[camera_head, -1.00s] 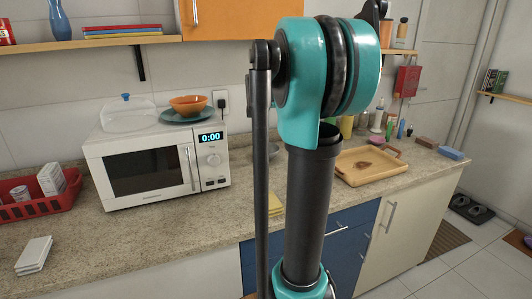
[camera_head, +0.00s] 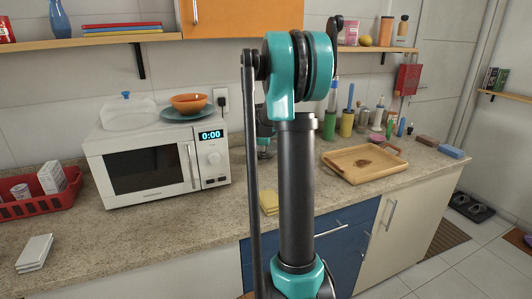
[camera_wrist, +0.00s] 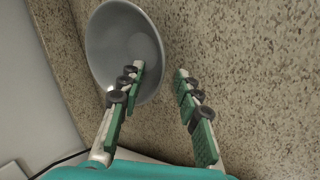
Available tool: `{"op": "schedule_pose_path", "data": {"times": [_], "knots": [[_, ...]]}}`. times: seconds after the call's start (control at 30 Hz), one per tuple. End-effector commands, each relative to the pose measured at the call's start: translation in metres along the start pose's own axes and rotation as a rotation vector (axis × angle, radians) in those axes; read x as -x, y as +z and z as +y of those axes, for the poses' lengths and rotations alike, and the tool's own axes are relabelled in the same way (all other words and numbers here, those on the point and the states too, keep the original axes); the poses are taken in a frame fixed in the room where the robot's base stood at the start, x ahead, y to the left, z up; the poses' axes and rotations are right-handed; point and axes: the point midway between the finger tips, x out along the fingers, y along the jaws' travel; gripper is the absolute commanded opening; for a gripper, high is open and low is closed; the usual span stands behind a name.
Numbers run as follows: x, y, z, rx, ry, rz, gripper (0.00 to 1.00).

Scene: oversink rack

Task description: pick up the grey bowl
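The grey bowl (camera_wrist: 122,40) stands on the speckled countertop in the wrist view, with its inside facing the camera. My gripper (camera_wrist: 159,74) is open, with its green-padded fingers apart. In the picture, one fingertip lies over the inside of the bowl and the other lies outside it, over the counter, with the bowl's right rim between them. I cannot tell whether either finger touches the bowl. In the head view my arm hides the bowl and the gripper's fingers.
A white microwave (camera_head: 150,165) stands left of my arm, with an orange bowl (camera_head: 189,103) on a teal plate on top. A wooden tray (camera_head: 362,164) and several bottles are to the right. A yellow sponge-like item (camera_head: 269,202) lies near the counter's front edge.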

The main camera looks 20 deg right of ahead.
Motion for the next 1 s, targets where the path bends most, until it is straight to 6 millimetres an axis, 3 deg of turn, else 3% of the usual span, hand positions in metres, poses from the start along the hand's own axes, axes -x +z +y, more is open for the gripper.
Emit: {"op": "schedule_pose_path", "data": {"times": [0.13,0.37,0.67,1.0], "knots": [[-0.0123,-0.0002,0.0000,0.001,0.000,0.000,0.34],[-0.0138,-0.0003,-0.0002,0.001,0.000,0.000,0.34],[-0.0136,-0.0004,-0.0002,0.001,0.000,0.000,0.00],[-0.0134,-0.0004,-0.0002,0.001,0.000,0.000,0.00]]}}
